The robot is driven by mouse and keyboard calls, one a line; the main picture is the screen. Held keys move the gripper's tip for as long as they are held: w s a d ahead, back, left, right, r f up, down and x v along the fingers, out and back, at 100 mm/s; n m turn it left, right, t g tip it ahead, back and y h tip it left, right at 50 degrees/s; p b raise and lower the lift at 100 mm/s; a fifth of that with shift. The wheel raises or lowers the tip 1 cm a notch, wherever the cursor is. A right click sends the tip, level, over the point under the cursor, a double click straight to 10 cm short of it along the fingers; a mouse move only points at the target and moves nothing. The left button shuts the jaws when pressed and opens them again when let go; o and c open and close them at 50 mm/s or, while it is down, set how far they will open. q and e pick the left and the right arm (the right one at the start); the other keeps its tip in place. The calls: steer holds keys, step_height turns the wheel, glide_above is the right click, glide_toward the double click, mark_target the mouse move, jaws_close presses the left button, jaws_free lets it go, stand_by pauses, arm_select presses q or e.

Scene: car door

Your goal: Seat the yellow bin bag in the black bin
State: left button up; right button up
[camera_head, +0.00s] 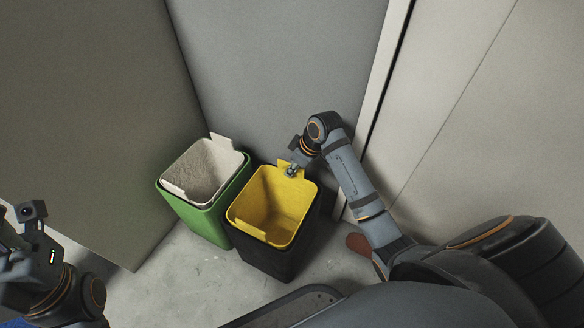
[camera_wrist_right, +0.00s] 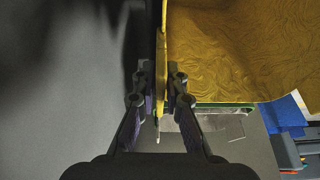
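The yellow bin bag (camera_head: 268,205) sits inside the black bin (camera_head: 275,262), its rim around the bin's top edge. One tab rises at its back edge and another shows at its front left edge. I cannot tell whether it is fully down. My right gripper (camera_head: 292,171) is at the back tab. In the right wrist view the yellow bag (camera_wrist_right: 235,50) lies on the right, and the fingers of my right gripper (camera_wrist_right: 160,85) close on the thin yellow tab from both sides. My left gripper (camera_head: 30,235) is at the far left, away from the bins; its fingers are not clear.
A green bin (camera_head: 205,222) with a white bag (camera_head: 205,170) stands left of the black bin, close beside it. Grey panels (camera_head: 275,70) rise behind both bins. Bare floor (camera_head: 180,285) lies in front of the green bin. A reddish-brown object (camera_head: 358,243) shows beside my right arm.

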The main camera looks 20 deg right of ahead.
steer(key=shift+o, duration=1.3)
